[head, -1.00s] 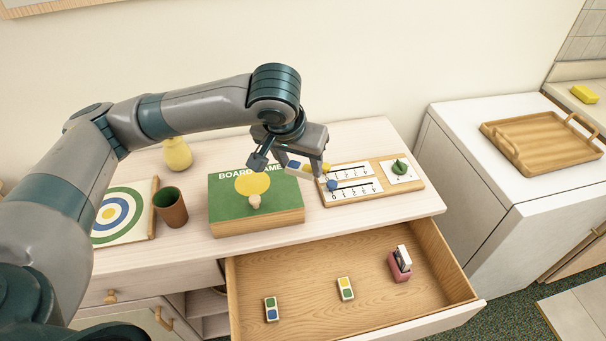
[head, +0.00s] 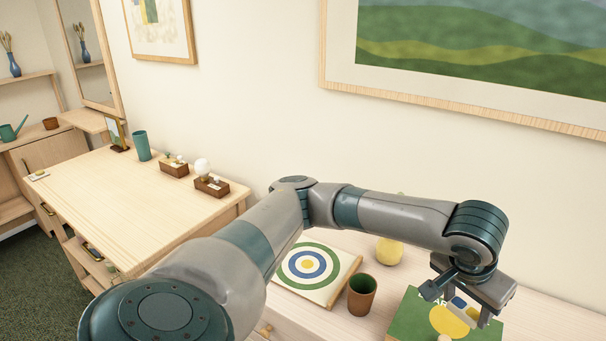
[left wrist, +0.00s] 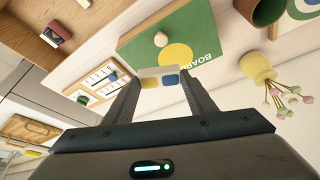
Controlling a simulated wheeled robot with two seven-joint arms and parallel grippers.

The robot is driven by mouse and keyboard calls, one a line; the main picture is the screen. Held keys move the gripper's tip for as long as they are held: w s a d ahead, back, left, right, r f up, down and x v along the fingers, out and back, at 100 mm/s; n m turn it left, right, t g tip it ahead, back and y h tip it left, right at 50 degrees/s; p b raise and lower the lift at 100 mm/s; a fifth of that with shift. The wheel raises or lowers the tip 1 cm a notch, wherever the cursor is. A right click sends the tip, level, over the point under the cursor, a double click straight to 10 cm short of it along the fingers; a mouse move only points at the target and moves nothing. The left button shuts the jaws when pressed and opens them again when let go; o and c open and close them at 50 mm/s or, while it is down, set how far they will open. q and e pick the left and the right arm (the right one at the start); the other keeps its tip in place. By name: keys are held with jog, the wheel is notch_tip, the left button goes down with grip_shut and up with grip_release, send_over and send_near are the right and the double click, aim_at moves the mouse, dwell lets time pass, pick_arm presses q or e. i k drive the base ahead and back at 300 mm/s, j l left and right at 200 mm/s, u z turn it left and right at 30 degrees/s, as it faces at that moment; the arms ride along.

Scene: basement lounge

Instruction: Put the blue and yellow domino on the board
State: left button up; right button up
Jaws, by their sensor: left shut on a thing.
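My left gripper (head: 461,305) is shut on the blue and yellow domino (head: 458,302), held in the air by the green board game box (head: 405,322). In the left wrist view the domino (left wrist: 171,80) lies across between the two fingertips (left wrist: 160,79), its yellow half to the left and its blue half to the right. The wooden board (left wrist: 82,97) with white marked strips and a green piece shows there, left of the fingers and apart from the domino. The head view does not show this board. My right gripper is not in view.
A target board (head: 338,289), a brown cup (head: 362,294) and a yellow vase (head: 390,250) stand left of the box. The open drawer (left wrist: 28,22) with a pink holder shows at the wrist view's top left. A second desk (head: 110,190) stands far left.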

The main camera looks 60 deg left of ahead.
aim_at(294, 266)
jog(key=i+l+u, duration=0.1)
jog(key=u, duration=0.9)
jog(key=i+l, duration=0.05)
